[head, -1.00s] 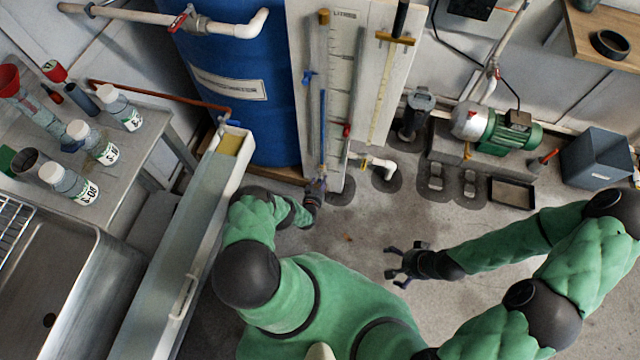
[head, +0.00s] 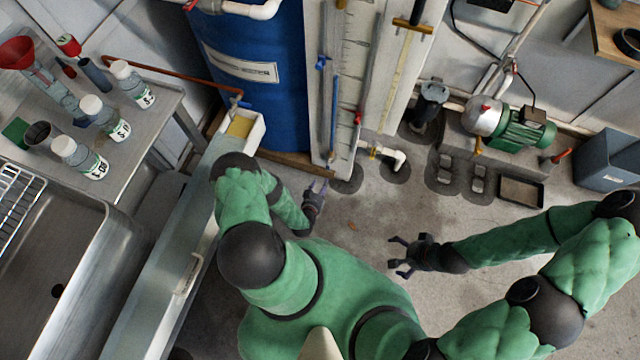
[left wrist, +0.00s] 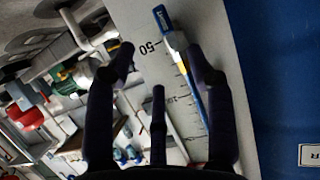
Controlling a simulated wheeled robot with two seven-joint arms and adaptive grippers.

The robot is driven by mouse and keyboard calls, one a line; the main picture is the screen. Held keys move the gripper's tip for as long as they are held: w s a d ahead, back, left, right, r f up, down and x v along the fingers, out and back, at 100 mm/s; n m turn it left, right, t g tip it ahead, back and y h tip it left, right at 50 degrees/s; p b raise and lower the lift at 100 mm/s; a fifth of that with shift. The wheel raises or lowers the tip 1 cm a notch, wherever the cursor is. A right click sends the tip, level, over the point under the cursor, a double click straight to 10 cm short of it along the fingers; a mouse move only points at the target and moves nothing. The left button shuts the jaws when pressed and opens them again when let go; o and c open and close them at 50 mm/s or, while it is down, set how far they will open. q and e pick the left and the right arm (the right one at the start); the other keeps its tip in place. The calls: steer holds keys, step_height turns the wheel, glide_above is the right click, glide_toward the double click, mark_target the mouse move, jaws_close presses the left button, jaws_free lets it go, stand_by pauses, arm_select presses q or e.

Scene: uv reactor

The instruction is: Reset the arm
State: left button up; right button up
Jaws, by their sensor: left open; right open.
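My left gripper (head: 315,193) hangs in front of the foot of the graduated white board (head: 346,100), open and empty. In the left wrist view its fingers (left wrist: 165,75) are spread, with the board's printed scale and a blue-and-yellow part (left wrist: 175,45) behind them. I cannot tell the exact gap to the board. My right gripper (head: 403,256) is open and empty above the bare floor at the middle right. Both green-sleeved arms are bent at the elbows.
A long water trough (head: 180,270) runs along my left side, beside a steel sink (head: 110,270). Bottles (head: 80,158) stand on the bench. A blue barrel (head: 265,105) is behind. A green pump (head: 520,130) and grey bin (head: 608,160) stand right. Floor between the grippers is clear.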

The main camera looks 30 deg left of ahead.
arm_select(q)
steer(key=shift+s+d+r, duration=0.1)
steer(key=shift+s+r, duration=0.1)
steer(key=shift+s, duration=0.25)
stand_by(0.3)
steer(key=w+d+r+g+h+p, duration=0.35)
steer(key=d+r+g+h, duration=0.2)
steer(key=d+r, duration=0.6)
steer(key=s+d+r+g+p, duration=0.2)
steer(key=s+d+r+g, duration=0.1)
steer(key=s+r, duration=0.5)
steer(key=s+d+r+g+h+p, duration=0.1)
steer(key=s+d+r+g, duration=0.3)
steer(key=s+r, duration=0.5)
step_height(320, 180, up, 6)
steer(key=shift+d+f+p, duration=0.1)
steer(key=shift+d+p, duration=0.15)
steer(key=shift+p, duration=0.2)
